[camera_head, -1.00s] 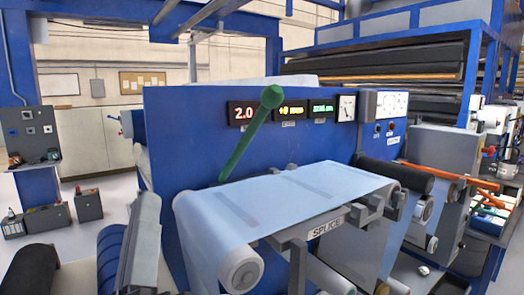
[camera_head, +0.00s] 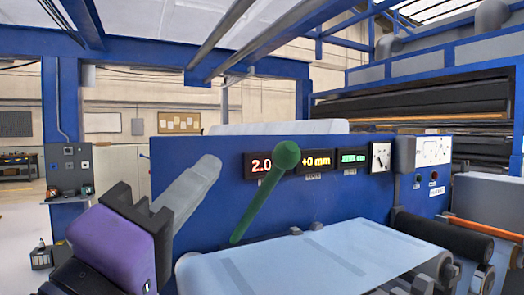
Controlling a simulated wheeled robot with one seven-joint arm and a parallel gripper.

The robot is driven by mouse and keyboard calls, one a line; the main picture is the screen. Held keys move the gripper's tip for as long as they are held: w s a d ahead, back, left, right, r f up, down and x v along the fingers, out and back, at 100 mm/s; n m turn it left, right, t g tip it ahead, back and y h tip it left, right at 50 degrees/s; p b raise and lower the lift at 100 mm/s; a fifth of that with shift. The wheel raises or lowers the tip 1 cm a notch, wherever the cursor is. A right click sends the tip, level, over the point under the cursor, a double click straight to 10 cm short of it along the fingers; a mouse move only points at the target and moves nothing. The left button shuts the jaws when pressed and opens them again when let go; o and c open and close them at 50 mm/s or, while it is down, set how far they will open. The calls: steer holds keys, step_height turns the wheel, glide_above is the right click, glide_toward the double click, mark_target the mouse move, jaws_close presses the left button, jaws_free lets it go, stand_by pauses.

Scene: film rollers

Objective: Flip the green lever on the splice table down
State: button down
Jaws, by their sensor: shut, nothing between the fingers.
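The green lever (camera_head: 262,197) stands in front of the blue machine panel (camera_head: 215,222). It leans up to the right, with its round knob (camera_head: 286,155) at the top and its lower end just above the splice table (camera_head: 300,262). The table is covered with a pale blue sheet. My gripper (camera_head: 211,164) comes in from the lower left, with a purple body and grey fingers. Its fingers are shut and empty, pointing up to the right. The tips are left of the knob, with a gap in the picture. How far apart they are in depth is unclear.
Lit displays (camera_head: 314,161) and a dial (camera_head: 380,157) sit on the panel behind the lever. Dark rollers (camera_head: 440,236) and an orange bar (camera_head: 482,228) lie to the right. Blue beams run overhead.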

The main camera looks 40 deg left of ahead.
steer(key=w+r+p, duration=0.2)
steer(key=w+p, duration=0.2)
steer(key=w, duration=0.5)
steer(key=shift+d+r, duration=0.15)
steer(key=shift+d, duration=0.15)
stand_by(0.4)
